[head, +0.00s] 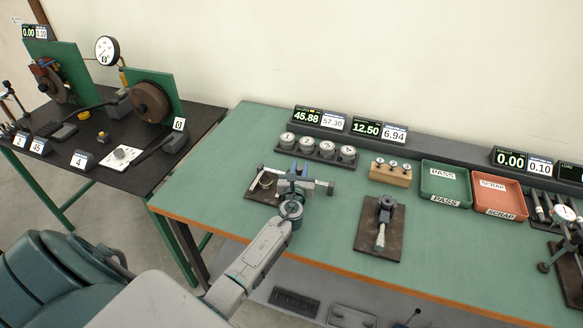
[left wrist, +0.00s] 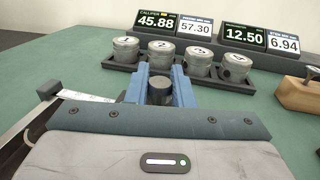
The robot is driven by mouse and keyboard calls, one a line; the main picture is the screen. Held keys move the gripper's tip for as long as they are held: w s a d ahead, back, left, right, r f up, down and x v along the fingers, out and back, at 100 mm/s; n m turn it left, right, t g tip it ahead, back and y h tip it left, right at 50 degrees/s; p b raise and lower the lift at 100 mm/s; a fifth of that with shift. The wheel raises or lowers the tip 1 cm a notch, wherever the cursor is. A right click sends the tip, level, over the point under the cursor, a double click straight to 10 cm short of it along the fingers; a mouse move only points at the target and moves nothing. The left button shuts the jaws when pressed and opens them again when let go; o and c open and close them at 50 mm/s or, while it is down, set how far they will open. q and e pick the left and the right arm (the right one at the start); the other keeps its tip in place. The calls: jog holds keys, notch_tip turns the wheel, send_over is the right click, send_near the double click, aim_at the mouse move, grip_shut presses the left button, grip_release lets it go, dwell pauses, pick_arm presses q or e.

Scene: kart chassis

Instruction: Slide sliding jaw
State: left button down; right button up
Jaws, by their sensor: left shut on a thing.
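A caliper with a pale beam lies over a dark plate (head: 258,196) on the green bench. In the head view its left end (head: 258,171) shows left of my left gripper (head: 294,172), and the beam end (head: 325,187) shows to the right. In the left wrist view part of the beam (left wrist: 85,108) shows at left. My left gripper's blue fingers (left wrist: 160,84) are shut around a dark round piece (left wrist: 160,92), which appears to belong to the sliding jaw. The rest of the jaw is hidden by my gripper. My right gripper is not in view.
Behind stand several numbered cylinders (head: 318,149) in a tray and displays, the caliper one (left wrist: 157,20) reading 45.88. To the right are a wooden block (head: 390,174), a fixture on a plate (head: 380,225), a green PASS tray (head: 446,197) and a red SCRAP tray (head: 499,208).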

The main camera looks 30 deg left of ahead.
pick_arm(q)
jog(key=shift+w+d, duration=0.2)
jog(key=shift+d, duration=0.6)
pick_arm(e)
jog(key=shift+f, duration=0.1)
pick_arm(q)
jog(key=c, duration=1.4)
grip_release()
jog(key=shift+a, duration=0.1)
jog(key=shift+c, duration=0.2)
jog(key=shift+o, duration=0.7)
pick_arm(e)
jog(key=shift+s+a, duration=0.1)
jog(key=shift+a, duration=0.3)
pick_arm(q)
jog(key=shift+s, duration=0.1)
jog(key=b+v, duration=0.1)
jog(key=v, duration=0.9)
jog(key=shift+s, duration=0.3)
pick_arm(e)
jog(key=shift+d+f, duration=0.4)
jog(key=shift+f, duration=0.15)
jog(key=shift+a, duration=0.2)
